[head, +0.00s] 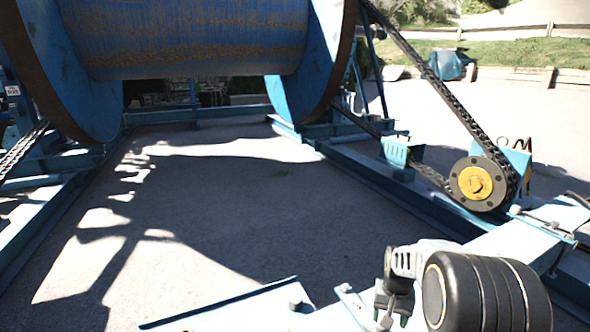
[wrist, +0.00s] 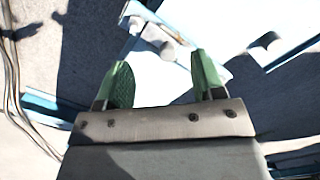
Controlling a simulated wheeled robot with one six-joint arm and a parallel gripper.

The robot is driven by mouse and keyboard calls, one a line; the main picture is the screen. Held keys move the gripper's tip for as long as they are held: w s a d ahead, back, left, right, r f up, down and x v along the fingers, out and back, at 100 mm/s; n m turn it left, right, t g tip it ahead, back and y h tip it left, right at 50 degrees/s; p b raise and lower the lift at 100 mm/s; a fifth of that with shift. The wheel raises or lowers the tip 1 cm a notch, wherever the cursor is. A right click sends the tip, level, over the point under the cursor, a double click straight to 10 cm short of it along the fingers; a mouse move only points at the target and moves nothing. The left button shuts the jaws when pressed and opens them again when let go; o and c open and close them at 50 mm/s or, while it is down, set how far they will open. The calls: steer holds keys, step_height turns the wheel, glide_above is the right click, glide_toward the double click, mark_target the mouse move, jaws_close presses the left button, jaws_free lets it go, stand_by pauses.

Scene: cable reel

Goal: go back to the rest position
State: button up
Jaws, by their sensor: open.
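My gripper (wrist: 165,80) shows in the wrist view with its two green fingers apart. Nothing is held between them. Beyond the fingertips lies a sunlit pale-blue frame part with a bolt-like stub. In the head view my arm is at the lower right, over the near corner of the blue frame (head: 225,305). The gripper's fingers are mostly hidden there. The large blue cable reel (head: 200,45) stands at the back, away from my arm, its top cut off.
A chain runs down to a sprocket with a yellow hub (head: 475,183) at the right, close behind my arm. Blue frame rails (head: 395,190) border the paved ground (head: 250,220), which is open in the middle. Cables (wrist: 12,90) show at the wrist view's left edge.

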steer(key=s+a+r+n+t+p, duration=0.1)
steer(key=s+a+r+p, duration=0.2)
steer(key=r, duration=0.8)
steer(key=s+a+r+n+t+p, duration=0.2)
steer(key=s+a+r+p, duration=0.1)
steer(key=s+r+p, duration=0.4)
steer(key=s+a+r+n+t+p, duration=0.1)
steer(key=s+a+r+p, duration=0.3)
steer(key=r+p, duration=0.4)
steer(key=v, duration=0.6)
steer(key=shift+w+a+r, duration=0.15)
steer(key=shift+w+r, duration=0.05)
steer(key=shift+r, duration=0.2)
